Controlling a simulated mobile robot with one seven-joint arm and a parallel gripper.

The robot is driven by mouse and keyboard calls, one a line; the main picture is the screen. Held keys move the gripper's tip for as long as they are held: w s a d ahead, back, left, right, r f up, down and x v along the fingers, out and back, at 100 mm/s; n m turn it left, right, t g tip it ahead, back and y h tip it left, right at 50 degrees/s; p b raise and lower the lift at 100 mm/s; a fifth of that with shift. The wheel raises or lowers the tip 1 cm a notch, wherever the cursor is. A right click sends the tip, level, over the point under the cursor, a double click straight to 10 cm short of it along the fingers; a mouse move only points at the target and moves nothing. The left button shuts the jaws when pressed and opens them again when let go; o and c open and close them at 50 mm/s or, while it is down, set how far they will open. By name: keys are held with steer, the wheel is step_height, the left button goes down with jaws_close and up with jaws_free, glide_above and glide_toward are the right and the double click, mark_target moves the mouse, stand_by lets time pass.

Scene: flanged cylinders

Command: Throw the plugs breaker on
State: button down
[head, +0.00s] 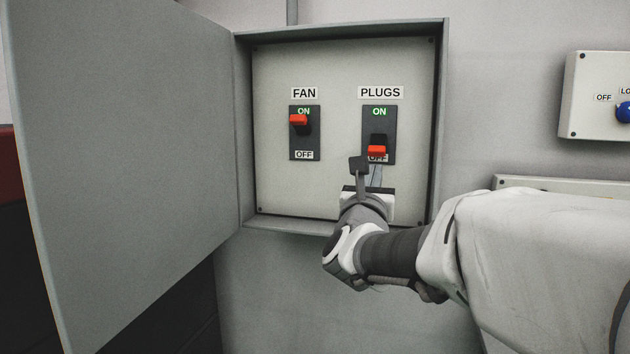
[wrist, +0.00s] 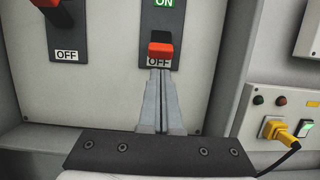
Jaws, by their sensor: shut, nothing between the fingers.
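The plugs breaker (head: 379,135) is a dark plate under a PLUGS label, with ON at its top and OFF at its bottom. Its red lever (head: 376,151) is down at the OFF end; the lever also shows in the wrist view (wrist: 160,50). My gripper (wrist: 159,72) is shut and empty. Its fingertips are just below the red lever, over the lower edge of the OFF label. I cannot tell whether they touch the lever or the plate. In the head view the gripper (head: 368,168) partly covers the OFF label.
The fan breaker (head: 304,133) to the left has its red lever up at ON. The grey cabinet door (head: 125,150) stands open at the left. A box with a blue knob (head: 622,112) is at the right. A yellow plug (wrist: 276,130) with a black cable is at lower right.

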mark_target(379, 135)
steer(key=x, duration=0.3)
steer(key=shift+w+d+r, duration=0.1)
steer(key=shift+w+r, duration=0.05)
steer(key=shift+w, duration=0.2)
steer(key=shift+r+p, duration=0.1)
steer(key=shift+p, duration=0.25)
steer(key=shift+s+g+p, duration=0.15)
steer(key=shift+g+p, duration=0.15)
steer(key=shift+p, duration=0.1)
